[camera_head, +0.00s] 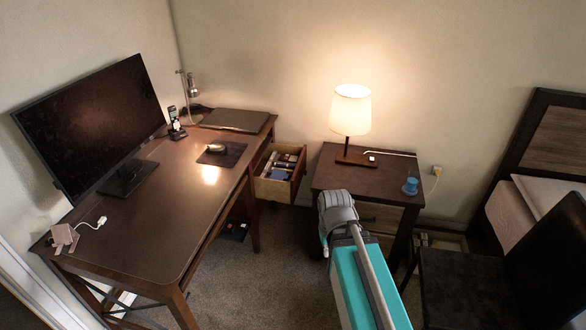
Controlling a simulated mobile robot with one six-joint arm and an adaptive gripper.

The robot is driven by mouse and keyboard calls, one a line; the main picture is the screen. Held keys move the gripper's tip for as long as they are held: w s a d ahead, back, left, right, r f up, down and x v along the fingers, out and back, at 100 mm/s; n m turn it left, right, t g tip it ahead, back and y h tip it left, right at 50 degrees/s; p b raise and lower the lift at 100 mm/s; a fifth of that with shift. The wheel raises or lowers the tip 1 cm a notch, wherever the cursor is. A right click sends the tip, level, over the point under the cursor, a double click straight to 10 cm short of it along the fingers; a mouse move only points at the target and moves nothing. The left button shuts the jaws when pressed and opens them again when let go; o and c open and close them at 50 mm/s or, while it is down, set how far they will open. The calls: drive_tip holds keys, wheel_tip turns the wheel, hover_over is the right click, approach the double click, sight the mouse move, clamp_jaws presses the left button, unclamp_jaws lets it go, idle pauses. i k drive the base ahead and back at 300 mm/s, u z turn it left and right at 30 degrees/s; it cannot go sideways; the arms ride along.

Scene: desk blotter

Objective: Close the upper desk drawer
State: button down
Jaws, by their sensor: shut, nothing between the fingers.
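The upper desk drawer (272,189) stands pulled out from the right side of the brown desk (140,225), near its far end. Its light wooden inner side and dark front show, and it holds several small items, some blue and some white. My arm comes in from the bottom right, in teal and grey, and its nearest visible joint is in front of the nightstand, to the right of the drawer and apart from it in the picture. My gripper does not show; it is out of sight beyond or below that joint.
A nightstand (330,176) with a lit lamp (350,112) and a blue cup (411,186) stands right of the drawer, with a narrow gap between. A dark chair (470,285) is at the right. Carpet (225,290) is open between desk and arm.

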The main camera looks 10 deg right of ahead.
sight(286, 192)
drive_tip(key=i, duration=1.05)
drive_tip(key=z, duration=0.05)
